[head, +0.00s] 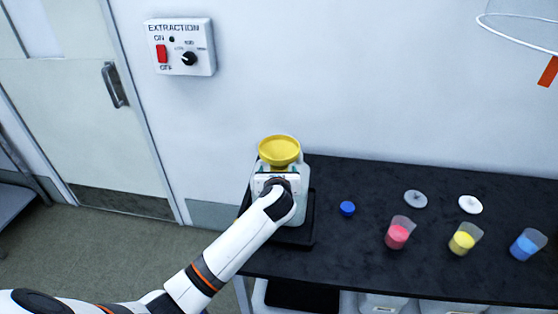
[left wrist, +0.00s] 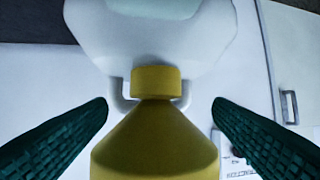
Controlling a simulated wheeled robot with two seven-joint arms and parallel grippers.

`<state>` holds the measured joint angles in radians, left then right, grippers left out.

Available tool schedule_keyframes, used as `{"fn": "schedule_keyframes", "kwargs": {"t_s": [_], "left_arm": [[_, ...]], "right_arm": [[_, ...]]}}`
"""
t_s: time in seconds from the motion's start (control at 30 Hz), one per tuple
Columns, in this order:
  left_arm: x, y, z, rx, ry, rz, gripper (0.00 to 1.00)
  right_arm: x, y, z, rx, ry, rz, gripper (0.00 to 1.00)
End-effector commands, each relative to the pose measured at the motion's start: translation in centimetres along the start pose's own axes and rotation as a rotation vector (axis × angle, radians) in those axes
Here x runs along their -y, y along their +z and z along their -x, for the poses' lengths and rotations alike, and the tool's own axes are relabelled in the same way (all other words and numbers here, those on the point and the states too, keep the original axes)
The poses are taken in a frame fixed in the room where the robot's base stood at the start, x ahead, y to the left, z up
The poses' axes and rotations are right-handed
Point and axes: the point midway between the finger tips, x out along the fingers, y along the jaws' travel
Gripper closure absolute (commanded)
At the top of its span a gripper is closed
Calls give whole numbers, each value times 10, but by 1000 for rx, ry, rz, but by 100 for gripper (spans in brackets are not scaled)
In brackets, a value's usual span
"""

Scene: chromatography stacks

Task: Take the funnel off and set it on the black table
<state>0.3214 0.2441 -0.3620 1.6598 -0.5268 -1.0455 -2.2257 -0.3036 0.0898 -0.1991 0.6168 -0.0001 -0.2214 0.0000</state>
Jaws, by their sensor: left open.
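The yellow funnel (head: 279,150) sits on top of a whitish jug (head: 300,213) at the left end of the black table (head: 365,255). My left gripper (head: 276,181) is in front of the jug, just below the funnel's wide rim, and hides part of the jug. In the left wrist view the funnel (left wrist: 155,140) shows with its narrow collar against the jug (left wrist: 150,45). The two green fingers of my left gripper (left wrist: 160,104) are apart, one on each side of the funnel, with visible gaps. My right gripper is not in view.
The jug stands on a black tray (head: 297,238). To its right are a blue cap (head: 347,208), a grey disc (head: 415,199), a white disc (head: 470,204), and pink (head: 397,237), yellow (head: 462,242) and blue (head: 524,247) beakers. Bare tabletop lies between them and behind.

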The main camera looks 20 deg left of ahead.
Motion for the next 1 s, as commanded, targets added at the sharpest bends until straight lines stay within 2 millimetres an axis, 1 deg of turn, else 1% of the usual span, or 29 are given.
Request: {"fn": "schedule_keyframes", "kwargs": {"t_s": [0.2,0.33,0.43,0.63,0.67,0.7,0.93,0.97,1.0], "left_arm": [[-5,4,-28,3,-1,1,25],[-4,4,-43,1,-1,0,25],[-4,5,-48,2,0,0,25],[-4,5,-48,2,0,1,25],[-4,5,-48,2,0,1,28],[-4,5,-48,2,0,1,35],[-4,5,-48,2,0,1,73],[-4,5,-48,1,1,1,75],[-4,5,-48,1,1,1,75]], "right_arm": [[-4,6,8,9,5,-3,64],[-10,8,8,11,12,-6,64],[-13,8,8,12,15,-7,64],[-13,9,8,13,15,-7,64],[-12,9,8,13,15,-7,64],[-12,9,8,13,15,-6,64],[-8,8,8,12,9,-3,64],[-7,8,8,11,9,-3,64],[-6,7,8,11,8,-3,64]]}}
